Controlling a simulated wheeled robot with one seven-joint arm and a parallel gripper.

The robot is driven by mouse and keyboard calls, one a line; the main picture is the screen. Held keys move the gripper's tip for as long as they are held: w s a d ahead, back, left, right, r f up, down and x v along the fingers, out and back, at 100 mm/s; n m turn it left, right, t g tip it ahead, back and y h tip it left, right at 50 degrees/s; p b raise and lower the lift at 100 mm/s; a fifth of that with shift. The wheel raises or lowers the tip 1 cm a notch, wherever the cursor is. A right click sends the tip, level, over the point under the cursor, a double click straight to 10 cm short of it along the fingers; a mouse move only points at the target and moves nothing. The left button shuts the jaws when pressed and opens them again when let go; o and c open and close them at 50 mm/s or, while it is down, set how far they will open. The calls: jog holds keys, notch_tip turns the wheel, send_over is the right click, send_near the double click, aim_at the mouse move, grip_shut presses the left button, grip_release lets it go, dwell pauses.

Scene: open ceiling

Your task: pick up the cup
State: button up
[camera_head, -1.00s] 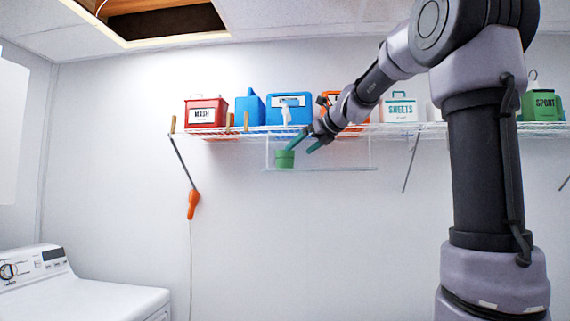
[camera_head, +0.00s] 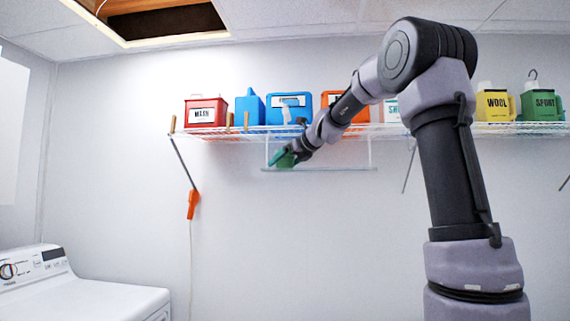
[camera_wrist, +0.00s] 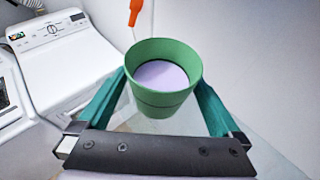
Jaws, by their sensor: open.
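A green cup (camera_wrist: 160,95) stands upright between the two teal fingers of my gripper (camera_wrist: 163,88) in the wrist view. One finger is on each side of it, and the jaws are open. The cup's rim faces the camera and its inside looks pale. In the head view the cup (camera_head: 286,160) sits on the small hanging shelf (camera_head: 335,169) below the wire shelf, partly hidden by my gripper (camera_head: 283,156). I cannot tell whether either finger touches the cup.
The wire shelf (camera_head: 240,130) above holds a red box (camera_head: 205,111), blue containers (camera_head: 289,107), a yellow jug (camera_head: 494,105) and a green jug (camera_head: 541,105). An orange handle (camera_head: 193,204) hangs at the left. A white washer (camera_head: 80,295) stands at lower left.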

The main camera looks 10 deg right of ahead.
jog(key=c, duration=1.5)
jog(key=shift+r, duration=0.15)
